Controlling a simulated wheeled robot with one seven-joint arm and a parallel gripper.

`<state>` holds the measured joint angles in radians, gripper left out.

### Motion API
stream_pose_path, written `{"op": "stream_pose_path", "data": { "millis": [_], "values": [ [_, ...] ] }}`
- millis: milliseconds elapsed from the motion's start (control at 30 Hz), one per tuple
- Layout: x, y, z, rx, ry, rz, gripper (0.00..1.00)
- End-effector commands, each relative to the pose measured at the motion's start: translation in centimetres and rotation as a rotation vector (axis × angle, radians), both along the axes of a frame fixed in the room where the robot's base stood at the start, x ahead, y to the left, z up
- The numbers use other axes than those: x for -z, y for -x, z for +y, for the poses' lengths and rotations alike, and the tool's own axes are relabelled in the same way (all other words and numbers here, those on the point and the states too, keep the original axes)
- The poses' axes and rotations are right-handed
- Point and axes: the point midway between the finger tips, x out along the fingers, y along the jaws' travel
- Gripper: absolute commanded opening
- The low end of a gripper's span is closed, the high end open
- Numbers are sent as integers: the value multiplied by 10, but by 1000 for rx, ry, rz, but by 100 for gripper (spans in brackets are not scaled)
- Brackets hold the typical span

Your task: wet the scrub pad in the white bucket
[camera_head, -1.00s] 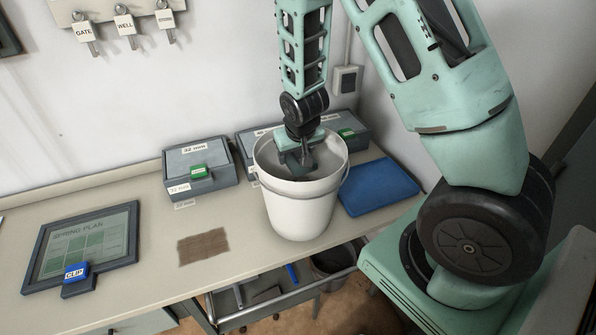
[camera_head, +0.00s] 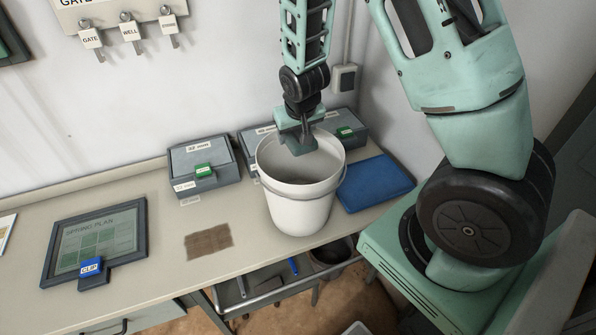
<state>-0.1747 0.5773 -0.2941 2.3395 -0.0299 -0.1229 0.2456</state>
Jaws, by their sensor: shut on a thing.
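The white bucket (camera_head: 300,212) stands upright on the bench near its front edge, its open mouth facing up. My gripper (camera_head: 302,146) points down over the bucket's mouth, its tips at about the height of the rim or slightly inside the far side. It is shut on a small grey-green piece, which looks like the scrub pad (camera_head: 299,144). The fingers and the pad are hard to tell apart at this size. The bucket's inside looks grey; I cannot make out the water level or whether the pad is wet.
Grey boxes with green clips (camera_head: 204,168) stand along the wall. A blue mat (camera_head: 375,183) lies right of the bucket, a brown woven patch (camera_head: 208,241) to its left. A framed plan (camera_head: 98,241) with a blue clip lies further left. Labelled keys (camera_head: 130,32) hang above.

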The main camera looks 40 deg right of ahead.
Motion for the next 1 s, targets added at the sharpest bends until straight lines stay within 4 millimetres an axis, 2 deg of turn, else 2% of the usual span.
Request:
{"op": "stream_pose_path", "data": {
  "millis": [33,500,1000],
  "values": [
    [-8,0,0,0,0,0,43],
    [-40,0,0,1,0,-1,43],
    [-41,0,0,1,0,0,43]
  ]
}}
